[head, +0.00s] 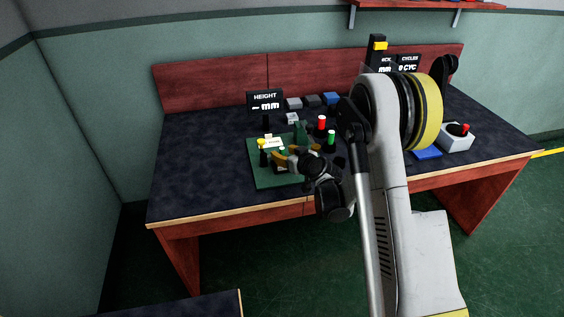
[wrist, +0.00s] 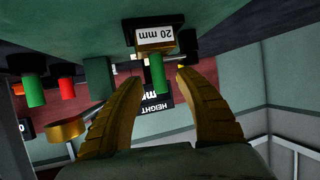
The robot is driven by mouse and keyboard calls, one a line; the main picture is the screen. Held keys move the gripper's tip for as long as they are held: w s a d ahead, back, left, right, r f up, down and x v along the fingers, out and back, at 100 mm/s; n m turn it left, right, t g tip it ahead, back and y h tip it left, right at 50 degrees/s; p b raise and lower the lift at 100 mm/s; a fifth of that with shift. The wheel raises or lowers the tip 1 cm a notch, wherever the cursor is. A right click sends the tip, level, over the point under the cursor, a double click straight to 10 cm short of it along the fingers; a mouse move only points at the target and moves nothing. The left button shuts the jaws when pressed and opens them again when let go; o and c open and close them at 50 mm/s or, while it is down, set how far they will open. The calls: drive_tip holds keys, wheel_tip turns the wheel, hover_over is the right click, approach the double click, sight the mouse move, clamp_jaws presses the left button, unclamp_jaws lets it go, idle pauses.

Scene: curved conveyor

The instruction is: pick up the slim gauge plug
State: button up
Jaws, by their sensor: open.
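A slim green cylinder (wrist: 158,72), apparently the slim gauge plug, stands by a gold and black block labelled "20 mm" (wrist: 155,37) in the wrist view, which is tilted nearly upside down. My gripper (wrist: 160,80) is open. Its two gold fingers lie on either side of the green cylinder's free end, with a gap showing on each side. In the head view my gripper (head: 285,156) is low over the green board (head: 262,177) on the table. There the arm and fingers largely hide the slim cylinder.
A yellow-topped plug (head: 262,145) stands on the board's left. A red-topped plug (head: 322,123) and a green-topped plug (head: 331,138) stand to the right. A height display (head: 265,102) and several grey blocks are behind. The table's left (head: 195,165) is clear.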

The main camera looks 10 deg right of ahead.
drive_tip(key=shift+x, duration=0.85)
clamp_jaws()
drive_tip(key=shift+r, duration=0.15)
